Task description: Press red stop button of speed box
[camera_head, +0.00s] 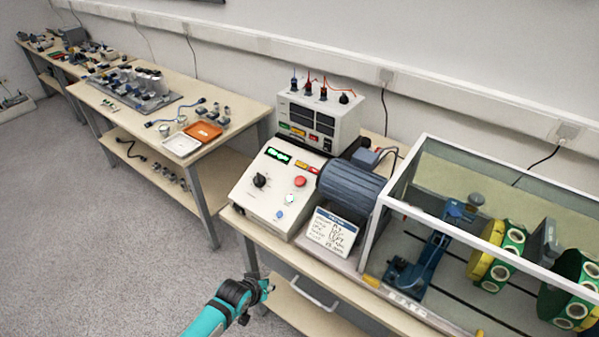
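The speed box (257,206) is a light grey sloped console near the left end of the front bench. Its sloped face has a lit green display, a black knob (260,180), a round red button (300,181), a blue-and-white control and a pale round button. The red button sits on the right part of the face and is unobstructed. My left gripper (267,287), dark at the end of a teal arm, is in front of and below the box, apart from it. Its fingers are too small to read as open or shut. My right gripper is not in view.
A second instrument box (345,119) with plugged leads stands behind. A blue-grey motor (349,190) and a handwritten card (332,230) are right of the speed box. A framed clear enclosure (400,207) covers the rotor rig. A silver handle (312,294) shows below the bench front.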

